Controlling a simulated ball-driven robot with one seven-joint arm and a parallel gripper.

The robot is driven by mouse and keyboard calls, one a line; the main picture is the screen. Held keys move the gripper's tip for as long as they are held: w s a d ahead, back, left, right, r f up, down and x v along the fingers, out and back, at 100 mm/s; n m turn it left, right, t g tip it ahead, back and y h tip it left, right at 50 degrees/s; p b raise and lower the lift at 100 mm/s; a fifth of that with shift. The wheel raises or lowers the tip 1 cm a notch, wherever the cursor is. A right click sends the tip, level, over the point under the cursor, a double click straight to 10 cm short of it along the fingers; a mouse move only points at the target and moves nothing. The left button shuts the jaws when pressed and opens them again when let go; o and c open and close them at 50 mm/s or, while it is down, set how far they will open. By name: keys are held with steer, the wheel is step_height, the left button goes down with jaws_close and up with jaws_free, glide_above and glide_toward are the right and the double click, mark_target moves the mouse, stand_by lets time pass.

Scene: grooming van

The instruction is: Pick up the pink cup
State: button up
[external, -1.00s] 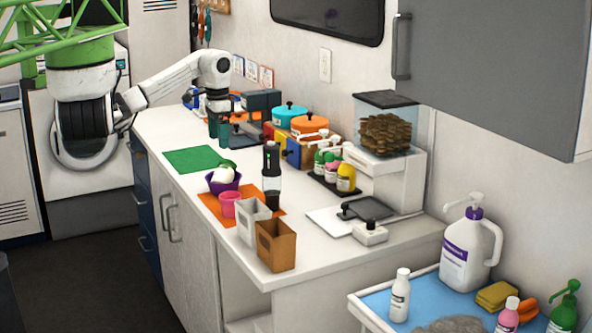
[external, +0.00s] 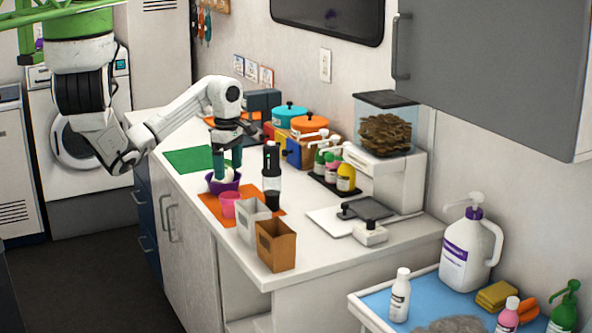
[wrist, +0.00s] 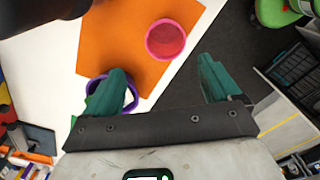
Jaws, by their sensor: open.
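The pink cup (external: 228,204) stands upright on the orange mat (external: 207,200) near the counter's front edge. In the wrist view the pink cup (wrist: 166,40) is seen from above, ahead of my fingers and apart from them. My gripper (external: 226,170) is open with teal fingers, pointing down over the purple bowl (external: 224,187), just behind the cup. In the wrist view my gripper (wrist: 163,82) is empty, and its left finger overlaps the purple bowl (wrist: 131,98), partly hiding it.
A white bin (external: 253,217), a brown bin (external: 276,245) and a dark-capped bottle (external: 271,167) stand close beside the cup. A green mat (external: 188,160) lies behind the bowl. The counter's front edge is close to the cup.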

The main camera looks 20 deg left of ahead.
mark_target(230, 196)
steer(key=f+n+b, duration=0.1)
steer(key=f, duration=0.2)
steer(key=f+n+b, duration=0.1)
steer(key=f+b, duration=0.1)
steer(key=f, duration=0.1)
steer(key=s+f+n+b, duration=0.1)
steer(key=f+b, duration=0.1)
steer(key=f, duration=0.1)
steer(key=shift+d+f+n, duration=0.1)
steer(key=shift+d+n, duration=0.25)
steer(key=shift+n, duration=0.05)
steer(key=shift+f, duration=1.05)
steer(key=c, duration=1.1)
